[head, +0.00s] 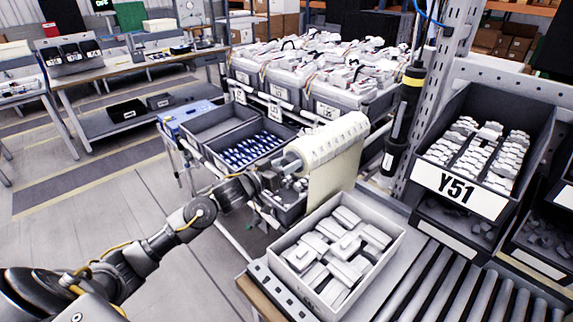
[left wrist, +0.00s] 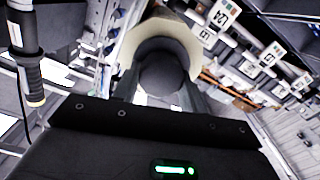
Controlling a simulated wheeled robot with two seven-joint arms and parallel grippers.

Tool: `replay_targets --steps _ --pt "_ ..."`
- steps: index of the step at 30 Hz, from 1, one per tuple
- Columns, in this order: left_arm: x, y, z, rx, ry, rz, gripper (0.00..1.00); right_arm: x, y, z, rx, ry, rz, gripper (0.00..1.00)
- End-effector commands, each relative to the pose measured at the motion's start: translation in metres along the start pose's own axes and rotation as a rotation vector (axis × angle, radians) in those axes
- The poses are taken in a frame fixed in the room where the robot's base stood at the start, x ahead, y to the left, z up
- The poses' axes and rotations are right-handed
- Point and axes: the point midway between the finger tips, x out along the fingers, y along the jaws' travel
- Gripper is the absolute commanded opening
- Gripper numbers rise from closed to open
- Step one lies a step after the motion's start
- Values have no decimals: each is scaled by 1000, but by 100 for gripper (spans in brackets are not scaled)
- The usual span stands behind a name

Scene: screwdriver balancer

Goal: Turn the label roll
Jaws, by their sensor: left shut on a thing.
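The label roll (head: 325,142) is a cream cylinder with a strip of labels hanging down from it, in the middle of the head view. My left gripper (head: 289,168) is at the roll's near left end, shut on it. In the left wrist view, the roll's pale rim (left wrist: 178,27) surrounds a dark round core, and the fingers of my left gripper (left wrist: 163,88) stand on either side of that core. The exact contact of the fingertips is hard to see. My right gripper is not in view.
A white box (head: 393,222) of pale packs stands below the roll, beside a roller conveyor (head: 440,283). A Y51 bin (head: 459,188) is at the right. A black hanging screwdriver (head: 407,105) is right of the roll. Grey bins (head: 222,122) stand behind my arm.

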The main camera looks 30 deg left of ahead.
Motion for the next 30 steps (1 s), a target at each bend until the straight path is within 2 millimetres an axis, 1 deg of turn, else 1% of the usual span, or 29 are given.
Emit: replay_targets --steps 7,13,30 --pt "0 0 0 11 0 -1 19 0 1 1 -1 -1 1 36" --pt "0 0 0 59 0 -1 19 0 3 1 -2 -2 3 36" --pt "0 1 1 330 -1 -1 19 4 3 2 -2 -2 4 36"
